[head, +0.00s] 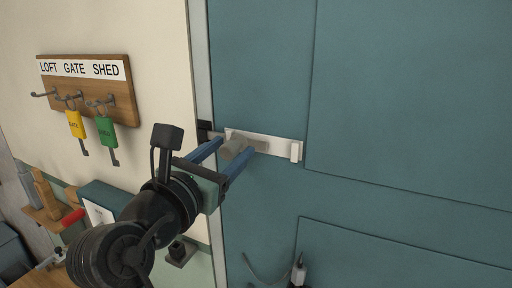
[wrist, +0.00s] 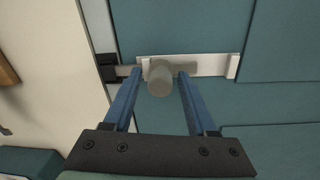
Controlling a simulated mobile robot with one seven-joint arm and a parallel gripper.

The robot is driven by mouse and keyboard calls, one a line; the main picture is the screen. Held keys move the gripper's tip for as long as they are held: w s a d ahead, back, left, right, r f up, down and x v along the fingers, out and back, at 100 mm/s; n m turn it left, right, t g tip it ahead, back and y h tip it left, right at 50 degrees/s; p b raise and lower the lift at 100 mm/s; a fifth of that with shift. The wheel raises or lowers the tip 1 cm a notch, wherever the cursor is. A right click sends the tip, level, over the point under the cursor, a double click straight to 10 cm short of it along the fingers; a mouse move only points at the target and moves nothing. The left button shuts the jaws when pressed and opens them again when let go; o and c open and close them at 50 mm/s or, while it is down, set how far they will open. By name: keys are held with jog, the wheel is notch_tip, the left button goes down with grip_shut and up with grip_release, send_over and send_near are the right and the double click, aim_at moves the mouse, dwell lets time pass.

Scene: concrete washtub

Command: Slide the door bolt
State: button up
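The door bolt has a pale metal plate (head: 280,145) fixed flat on the teal door, with a round grey knob (head: 236,149) standing out from it. In the wrist view the knob (wrist: 160,80) lies between my two blue fingers, with a gap on its right and a smaller one on its left. The bar (wrist: 126,72) runs left from the knob towards a dark keeper (wrist: 108,68) on the door frame. My gripper (head: 222,154) is open around the knob. Whether a finger touches the bar cannot be told.
A wooden key rack (head: 88,88) with yellow and green tagged keys hangs on the wall at left. Below it are a teal box (head: 103,196) and a cluttered bench. A dark object with a cable (head: 298,271) is low on the door. The door right of the bolt is clear.

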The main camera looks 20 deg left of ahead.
jog(key=shift+s, duration=0.1)
jog(key=s+p, duration=0.1)
jog(key=s, duration=0.6)
jog(key=shift+p, duration=0.4)
dwell(0.5)
